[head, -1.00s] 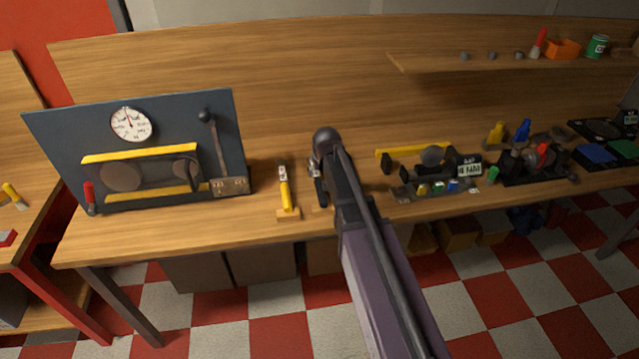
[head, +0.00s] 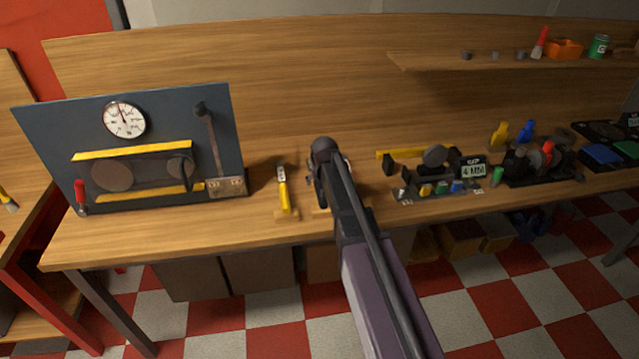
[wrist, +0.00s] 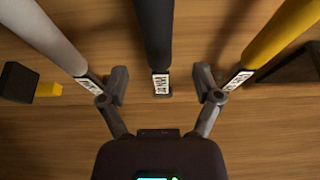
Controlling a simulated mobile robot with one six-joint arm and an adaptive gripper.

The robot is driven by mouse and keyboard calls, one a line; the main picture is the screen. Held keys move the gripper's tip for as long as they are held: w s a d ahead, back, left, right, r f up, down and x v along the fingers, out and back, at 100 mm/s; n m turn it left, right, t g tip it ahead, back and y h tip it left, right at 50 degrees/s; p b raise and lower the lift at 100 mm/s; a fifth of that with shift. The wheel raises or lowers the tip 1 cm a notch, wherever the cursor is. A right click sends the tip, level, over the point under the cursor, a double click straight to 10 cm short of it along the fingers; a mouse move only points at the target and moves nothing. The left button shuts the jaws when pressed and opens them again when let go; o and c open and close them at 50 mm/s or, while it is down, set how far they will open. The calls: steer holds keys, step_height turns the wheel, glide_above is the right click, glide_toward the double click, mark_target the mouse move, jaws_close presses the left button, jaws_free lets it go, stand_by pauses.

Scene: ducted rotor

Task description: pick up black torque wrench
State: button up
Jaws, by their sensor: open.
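The black torque wrench (wrist: 154,35) shows in the wrist view, its dark handle running down from the top edge to a white label near its lower end. It lies between the two spread fingers of my gripper (wrist: 160,84), with a gap on each side. My gripper is open and holds nothing. A silver-grey handle (wrist: 45,35) with a label lies left of it and a yellow handle (wrist: 283,32) right of it, each close to the outer side of a finger. In the head view my arm hides the black wrench and most of the gripper.
A dark panel with a gauge (head: 124,120) stands farther left. Small parts and a display reading 4 MM (head: 473,171) stand to the right. A shelf (head: 440,62) hangs above.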

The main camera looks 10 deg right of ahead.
mark_target(319, 186)
steer(key=shift+f, duration=0.1)
steer(key=shift+b+x, duration=2.4)
steer(key=shift+x, duration=0.1)
steer(key=shift+d, duration=0.1)
jaws_close()
